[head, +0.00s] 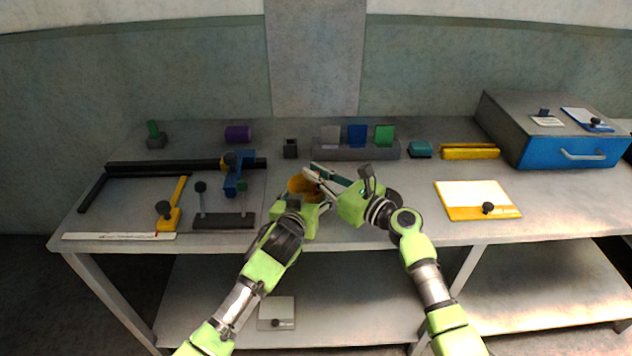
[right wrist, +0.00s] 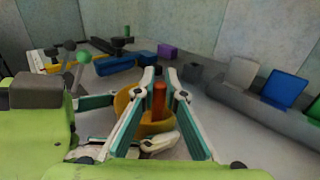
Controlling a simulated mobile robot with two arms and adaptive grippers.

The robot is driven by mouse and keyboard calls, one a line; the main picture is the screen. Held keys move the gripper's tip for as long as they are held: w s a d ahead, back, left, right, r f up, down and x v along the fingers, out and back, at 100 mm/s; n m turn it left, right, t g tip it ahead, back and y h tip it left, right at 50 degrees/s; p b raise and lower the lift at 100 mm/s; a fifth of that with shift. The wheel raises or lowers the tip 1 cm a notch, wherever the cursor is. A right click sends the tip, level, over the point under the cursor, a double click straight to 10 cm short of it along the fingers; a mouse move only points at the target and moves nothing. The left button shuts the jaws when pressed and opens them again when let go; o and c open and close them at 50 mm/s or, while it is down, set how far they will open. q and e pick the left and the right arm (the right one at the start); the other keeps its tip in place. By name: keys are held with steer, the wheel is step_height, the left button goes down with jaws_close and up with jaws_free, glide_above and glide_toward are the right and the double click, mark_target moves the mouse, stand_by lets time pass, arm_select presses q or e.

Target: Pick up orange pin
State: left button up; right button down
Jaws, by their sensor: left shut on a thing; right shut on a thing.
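The orange pin (right wrist: 159,102) stands roughly upright between the two fingers of my right gripper (right wrist: 160,80) in the right wrist view. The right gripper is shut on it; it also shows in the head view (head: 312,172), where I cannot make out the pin. The pin's lower end is at a yellow-orange round cup (right wrist: 128,103); whether it touches the cup's inside is hidden. The cup also shows in the head view (head: 300,185). My left gripper (head: 318,192) is shut on the cup from the front; its fingers partly cover it.
A grey rack (head: 355,152) with grey, blue and green plates stands behind the grippers. A blue clamp (head: 238,172) stands left; a yellow-edged board (head: 477,198) lies right. Table between board and arms is clear.

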arm_select(q)
steer(key=shift+f, duration=0.1)
arm_select(e)
step_height(320, 180, up, 10)
arm_select(q)
steer(key=o, duration=1.2)
